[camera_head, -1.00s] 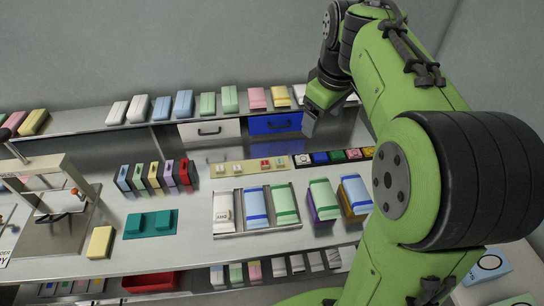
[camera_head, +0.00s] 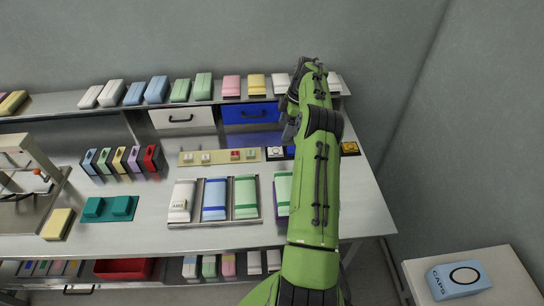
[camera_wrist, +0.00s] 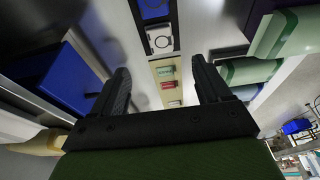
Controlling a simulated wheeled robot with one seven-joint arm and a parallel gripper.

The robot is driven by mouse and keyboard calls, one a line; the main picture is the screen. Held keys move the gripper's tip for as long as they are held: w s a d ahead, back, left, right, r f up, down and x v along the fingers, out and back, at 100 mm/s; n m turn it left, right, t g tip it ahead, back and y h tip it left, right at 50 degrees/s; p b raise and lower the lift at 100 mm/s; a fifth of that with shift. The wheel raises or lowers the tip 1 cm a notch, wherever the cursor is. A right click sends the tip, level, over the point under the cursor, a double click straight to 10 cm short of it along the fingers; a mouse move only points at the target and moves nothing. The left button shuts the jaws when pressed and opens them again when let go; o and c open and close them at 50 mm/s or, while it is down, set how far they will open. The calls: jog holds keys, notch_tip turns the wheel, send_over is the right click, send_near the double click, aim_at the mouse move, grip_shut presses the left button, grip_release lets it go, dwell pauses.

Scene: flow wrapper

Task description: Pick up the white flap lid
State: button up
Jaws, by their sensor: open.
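The white flap lid (camera_head: 276,153) is a small white square with a ring mark, at the left end of a dark strip of coloured lids on the bench. It also shows in the wrist view (camera_wrist: 160,41), beyond my fingertips and between their lines. A blue lid (camera_wrist: 154,8) sits beside it. My gripper (camera_wrist: 163,78) is open and empty, its two dark fingers spread apart, and is not touching the lid. In the head view my arm hides part of the strip and most of the gripper.
A pale yellow strip (camera_head: 190,158) with small white and red pieces lies left of the lids. A tray (camera_head: 230,218) of pouches lies in front. A blue drawer (camera_head: 238,115) and a white drawer (camera_head: 172,119) are behind, under a shelf of coloured packs.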

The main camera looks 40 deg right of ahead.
aim_at(276, 150)
jog(key=x, duration=0.4)
jog(key=shift+d+b, duration=0.1)
jog(key=shift+b, duration=0.2)
jog(key=b+x, duration=0.1)
jog(key=x, duration=0.5)
jog(key=shift+r, duration=0.1)
jog(key=c, duration=1.1)
